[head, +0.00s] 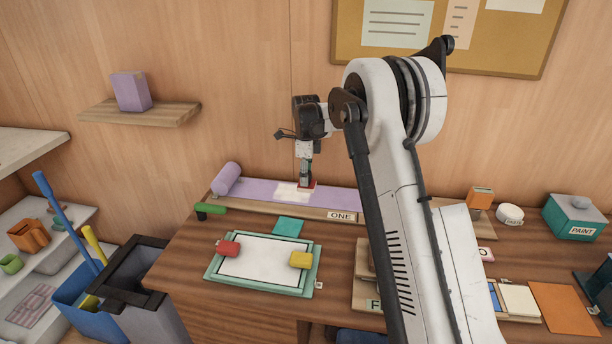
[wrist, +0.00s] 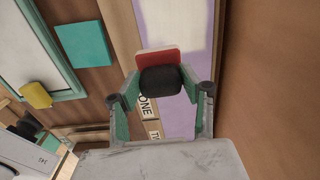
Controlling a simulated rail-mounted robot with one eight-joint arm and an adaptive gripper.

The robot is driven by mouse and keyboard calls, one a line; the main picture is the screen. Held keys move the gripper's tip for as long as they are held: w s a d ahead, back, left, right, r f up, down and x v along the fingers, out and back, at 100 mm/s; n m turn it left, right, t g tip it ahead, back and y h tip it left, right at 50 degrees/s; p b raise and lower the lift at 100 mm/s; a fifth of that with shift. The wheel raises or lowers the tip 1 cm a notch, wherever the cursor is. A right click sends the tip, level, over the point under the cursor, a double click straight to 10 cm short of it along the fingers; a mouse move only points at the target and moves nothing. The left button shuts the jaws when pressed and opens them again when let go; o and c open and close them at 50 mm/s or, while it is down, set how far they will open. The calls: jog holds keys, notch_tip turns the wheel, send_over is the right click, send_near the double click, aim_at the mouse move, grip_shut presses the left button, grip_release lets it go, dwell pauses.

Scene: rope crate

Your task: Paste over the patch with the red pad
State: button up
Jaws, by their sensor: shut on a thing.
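My gripper (head: 305,178) is shut on the black handle of the red pad (wrist: 158,56). In the head view the red pad (head: 313,184) is partly hidden behind the gripper. It is at the right end of a whitish patch (head: 288,191) on the purple sheet (head: 342,198). The patch also shows in the wrist view (wrist: 182,22), just beyond the pad. The pad is down at or very close to the sheet; I cannot tell whether it touches. The sheet lies on a wooden board labelled ONE (head: 341,216), with a purple roll (head: 227,178) at its left end.
In front are a teal square (head: 288,226) and a framed white sheet (head: 236,257) with a red block (head: 228,248) and a yellow block (head: 301,260). A paint box (head: 574,218) stands right. My arm hides the middle right.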

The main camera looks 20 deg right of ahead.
aim_at(306, 188)
jog(key=shift+f+b, duration=1.15)
jog(key=shift+f, duration=0.95)
jog(key=shift+f+b, duration=0.5)
jog(key=shift+f, duration=0.25)
jog(key=shift+w+a+r, duration=0.1)
jog(key=shift+w+a, duration=0.35)
jog(key=shift+a, duration=0.45)
jog(key=shift+w+a+r, duration=0.1)
jog(key=shift+w+a, duration=0.35)
jog(key=shift+a, duration=0.4)
jog(key=shift+w+a+f, duration=0.1)
jog(key=shift+w+a, duration=0.35)
jog(key=shift+a, duration=0.4)
jog(key=shift+w+a+f, duration=0.1)
jog(key=shift+w+a, duration=0.3)
jog(key=shift+a, duration=0.45)
